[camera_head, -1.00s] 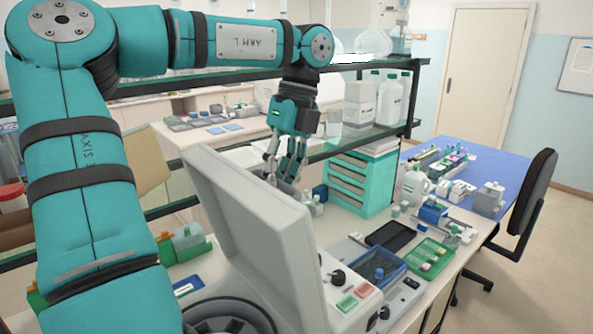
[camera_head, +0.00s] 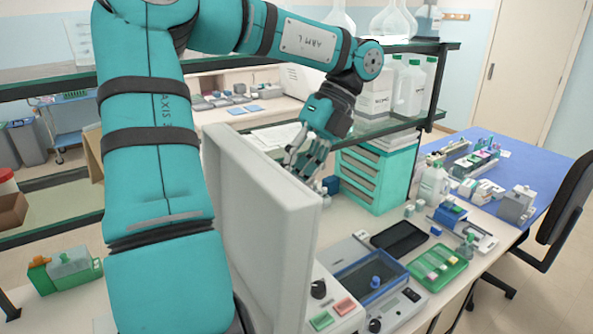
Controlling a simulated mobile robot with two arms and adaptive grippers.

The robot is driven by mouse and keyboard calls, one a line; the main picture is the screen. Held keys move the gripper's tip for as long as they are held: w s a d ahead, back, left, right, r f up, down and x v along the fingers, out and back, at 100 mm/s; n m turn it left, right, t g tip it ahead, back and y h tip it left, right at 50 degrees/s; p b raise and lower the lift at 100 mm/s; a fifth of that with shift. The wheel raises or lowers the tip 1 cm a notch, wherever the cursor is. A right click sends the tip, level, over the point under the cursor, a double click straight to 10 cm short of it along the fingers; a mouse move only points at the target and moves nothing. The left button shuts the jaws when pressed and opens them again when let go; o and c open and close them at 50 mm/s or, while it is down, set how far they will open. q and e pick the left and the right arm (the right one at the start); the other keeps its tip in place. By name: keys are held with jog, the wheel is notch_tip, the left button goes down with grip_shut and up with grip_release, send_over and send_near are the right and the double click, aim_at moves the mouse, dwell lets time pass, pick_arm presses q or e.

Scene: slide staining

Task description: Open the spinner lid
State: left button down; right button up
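The spinner lid (camera_head: 262,215) is the large pale grey panel in the middle of the head view. It stands raised, close to vertical, on the pale spinner, whose front panel (camera_head: 338,312) with a black knob and red and green buttons shows low in the view. My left gripper (camera_head: 303,162) is behind the lid's upper right edge, pointing down. Its fingers look spread with nothing between them. The lid hides part of the fingertips, so I cannot tell whether they touch it. My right gripper is not in view.
A teal drawer unit (camera_head: 375,178) stands behind, right of my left gripper. A blue-rimmed tray (camera_head: 370,276), a black tray (camera_head: 400,238) and a green slide tray (camera_head: 438,264) lie right of the spinner. A shelf rail (camera_head: 400,122) runs close behind my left gripper.

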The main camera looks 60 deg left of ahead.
pick_arm(q)
jog(key=shift+f, duration=0.15)
jog(key=c, duration=1.3)
grip_release()
jog(key=shift+w, duration=0.1)
jog(key=shift+c, duration=0.2)
jog(key=w+a+r, duration=0.1)
jog(key=w, duration=1.1)
jog(key=shift+w+a, duration=0.3)
jog(key=shift+w, duration=0.1)
